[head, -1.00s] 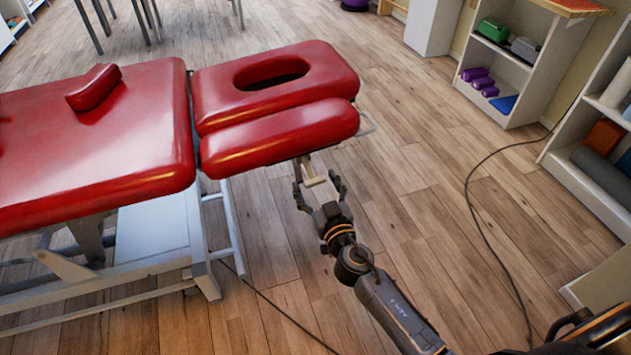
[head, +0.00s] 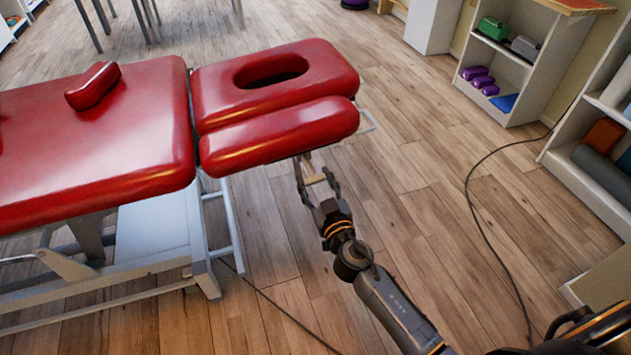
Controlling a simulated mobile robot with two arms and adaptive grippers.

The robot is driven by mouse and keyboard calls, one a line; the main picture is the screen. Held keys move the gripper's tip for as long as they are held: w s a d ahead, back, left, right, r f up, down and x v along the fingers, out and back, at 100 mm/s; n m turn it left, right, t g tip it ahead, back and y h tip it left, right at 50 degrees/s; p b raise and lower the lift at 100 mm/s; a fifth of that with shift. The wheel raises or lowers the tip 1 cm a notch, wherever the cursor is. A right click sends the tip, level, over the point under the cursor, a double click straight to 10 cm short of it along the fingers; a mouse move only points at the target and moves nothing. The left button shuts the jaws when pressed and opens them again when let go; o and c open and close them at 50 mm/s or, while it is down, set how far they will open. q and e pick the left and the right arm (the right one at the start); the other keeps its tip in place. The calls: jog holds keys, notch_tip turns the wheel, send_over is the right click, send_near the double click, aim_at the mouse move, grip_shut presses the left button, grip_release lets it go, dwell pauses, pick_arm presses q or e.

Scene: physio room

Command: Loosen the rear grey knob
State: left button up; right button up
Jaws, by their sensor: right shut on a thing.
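The red treatment table (head: 100,145) stands at the left, with a headrest section (head: 335,75) that has an oval face hole and a separate red pad (head: 280,135) along its near side. My right gripper (head: 311,166) is just below the right part of that near pad, with its fingers pointing up at the underside. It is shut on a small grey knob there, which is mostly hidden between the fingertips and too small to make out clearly. A pale bar shows between the fingers. My left gripper is not in view.
The table's pale metal frame (head: 192,240) and legs are left of my right arm. A dark cable (head: 470,190) runs over the wooden floor at the right. Shelves (head: 520,60) with small equipment line the right wall.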

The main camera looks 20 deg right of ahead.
jog(key=shift+n, duration=0.6)
jog(key=n, duration=0.2)
jog(key=shift+n, duration=0.3)
jog(key=n, duration=0.2)
jog(key=shift+d+n+b, duration=0.1)
jog(key=shift+n+b, duration=0.2)
jog(key=n, duration=0.2)
jog(key=shift+r+n, duration=0.1)
jog(key=shift+n, duration=0.3)
jog(key=n, duration=0.2)
jog(key=shift+n, duration=0.4)
jog(key=n, duration=0.4)
jog(key=shift+r+p, duration=0.1)
jog(key=shift+p, duration=0.2)
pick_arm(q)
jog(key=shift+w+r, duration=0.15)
pick_arm(e)
jog(key=shift+n, duration=0.6)
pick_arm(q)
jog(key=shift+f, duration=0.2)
